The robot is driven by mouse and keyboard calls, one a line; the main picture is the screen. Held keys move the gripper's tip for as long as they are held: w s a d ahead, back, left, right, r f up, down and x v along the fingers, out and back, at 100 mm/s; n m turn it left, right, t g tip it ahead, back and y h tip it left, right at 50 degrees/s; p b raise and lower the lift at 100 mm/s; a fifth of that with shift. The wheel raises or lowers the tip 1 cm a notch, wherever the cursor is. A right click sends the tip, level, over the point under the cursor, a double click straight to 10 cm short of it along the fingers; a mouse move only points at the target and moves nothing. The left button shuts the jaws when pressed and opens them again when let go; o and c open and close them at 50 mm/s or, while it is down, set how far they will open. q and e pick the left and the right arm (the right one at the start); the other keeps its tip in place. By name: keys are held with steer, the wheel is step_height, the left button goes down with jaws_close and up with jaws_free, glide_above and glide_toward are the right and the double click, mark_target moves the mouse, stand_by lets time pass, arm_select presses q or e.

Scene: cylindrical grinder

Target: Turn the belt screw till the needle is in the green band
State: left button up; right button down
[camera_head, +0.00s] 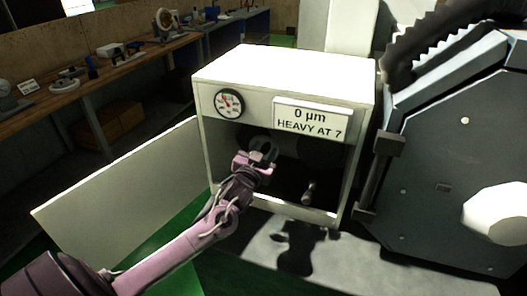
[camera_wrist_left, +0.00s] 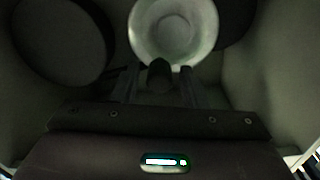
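The round gauge (camera_head: 229,104) sits on the front of the white cabinet, with a dark rim and red on its face. Its needle and any green band are too small to read surely. My left gripper (camera_head: 262,153) reaches into the open cabinet front. In the left wrist view its two fingers (camera_wrist_left: 158,88) stand apart, with a short dark stub (camera_wrist_left: 159,74) between them and gaps beside it. I cannot tell whether this stub is the belt screw. A pale round disc (camera_wrist_left: 173,28) lies beyond the fingertips. My right gripper is not in view.
The cabinet (camera_head: 285,72) has its door (camera_head: 125,195) swung open to the left. A sign (camera_head: 311,117) reads "0 µm HEAVY AT 7". A small grey upright piece (camera_head: 309,191) stands low inside. The large grey machine (camera_head: 455,165) is close on the right.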

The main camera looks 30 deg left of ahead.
arm_select(q)
jaws_close()
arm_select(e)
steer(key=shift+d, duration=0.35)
arm_select(q)
steer(key=shift+d, duration=0.1)
steer(key=m, duration=0.3)
steer(key=shift+w+d+f, duration=0.1)
steer(key=shift+d+f, duration=0.2)
steer(key=shift+w+d+f+m, duration=0.15)
steer(key=shift+f+m, duration=0.1)
steer(key=shift+m, duration=0.55)
steer(key=shift+s+d+f+m, duration=0.15)
steer(key=shift+f+m, duration=0.1)
steer(key=shift+m, duration=0.55)
steer(key=shift+w+d+f+m, duration=0.15)
steer(key=shift+f+m, duration=0.1)
steer(key=shift+m, duration=0.55)
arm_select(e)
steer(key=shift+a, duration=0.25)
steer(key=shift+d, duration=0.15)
arm_select(q)
steer(key=shift+o, duration=0.8)
jaws_free()
